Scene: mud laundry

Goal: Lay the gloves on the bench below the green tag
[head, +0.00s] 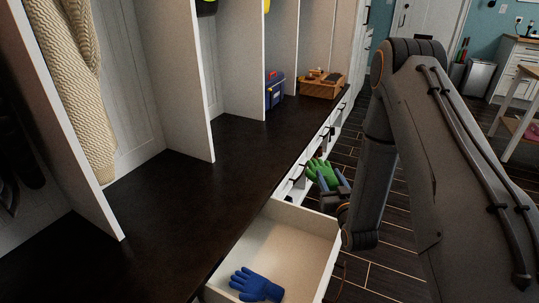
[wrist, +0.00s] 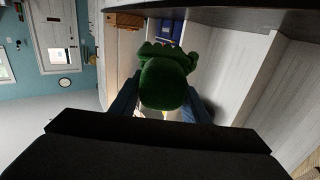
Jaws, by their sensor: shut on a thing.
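A green glove (head: 322,171) is held in my gripper (head: 331,183), beside the bench's front edge and beyond the open drawer. In the wrist view the green glove (wrist: 166,82) fills the space between the fingers of my gripper (wrist: 165,103), which is shut on it. A blue glove (head: 256,285) lies inside the open drawer (head: 283,236). The dark bench (head: 190,205) runs along the cubbies, and its near and middle top is bare. I see no green tag in either view.
White dividers (head: 176,75) split the bench into bays. A knitted cream garment (head: 70,70) hangs in a near bay. A blue box (head: 275,90) and a brown basket (head: 322,85) stand at the bench's far end. Open floor (head: 385,270) lies right of the drawer.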

